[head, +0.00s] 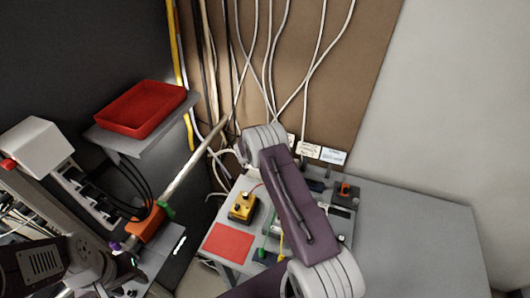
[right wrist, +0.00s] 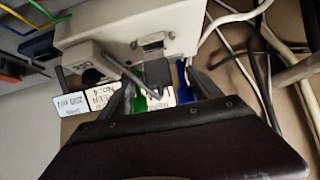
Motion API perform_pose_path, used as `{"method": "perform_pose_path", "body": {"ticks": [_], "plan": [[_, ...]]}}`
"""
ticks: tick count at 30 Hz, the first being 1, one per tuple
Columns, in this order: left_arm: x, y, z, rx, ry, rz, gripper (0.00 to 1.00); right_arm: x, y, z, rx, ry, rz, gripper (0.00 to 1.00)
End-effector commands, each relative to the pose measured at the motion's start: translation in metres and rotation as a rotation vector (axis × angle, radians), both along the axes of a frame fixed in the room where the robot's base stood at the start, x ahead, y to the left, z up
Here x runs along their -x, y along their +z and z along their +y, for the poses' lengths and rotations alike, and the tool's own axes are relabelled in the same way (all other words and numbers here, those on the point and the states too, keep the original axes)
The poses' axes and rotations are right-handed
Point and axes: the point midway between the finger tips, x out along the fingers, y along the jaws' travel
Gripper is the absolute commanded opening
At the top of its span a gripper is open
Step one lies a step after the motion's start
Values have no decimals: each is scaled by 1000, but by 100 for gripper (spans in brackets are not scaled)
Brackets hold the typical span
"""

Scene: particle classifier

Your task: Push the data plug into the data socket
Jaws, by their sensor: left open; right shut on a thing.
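In the right wrist view, a dark grey plug (right wrist: 157,73), which I take as the data plug, sits between the fingers of my right gripper (right wrist: 160,88), which is shut on it. A grey cable runs beside it. Just beyond it, a metal-framed socket (right wrist: 152,42) is on the face of a white box (right wrist: 110,28). The plug's front end is close to the socket; I cannot tell whether it has entered. In the head view my right gripper is hidden behind its own purple arm. My left gripper (head: 128,268) is open at the lower left.
Labels (right wrist: 102,96) and a green piece (right wrist: 139,103) and a blue piece (right wrist: 183,82) show near the fingers. White cables hang over the brown board (head: 330,60). A red tray (head: 143,108) sits on a shelf. The grey table (head: 420,240) is clear at right.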

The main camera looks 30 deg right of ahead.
Motion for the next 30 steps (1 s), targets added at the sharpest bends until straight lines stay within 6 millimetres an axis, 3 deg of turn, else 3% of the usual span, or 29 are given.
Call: {"method": "perform_pose_path", "body": {"ticks": [30], "plan": [[0,-13,0,0,0,0,45,0,-20,0,0,0,0,24]]}}
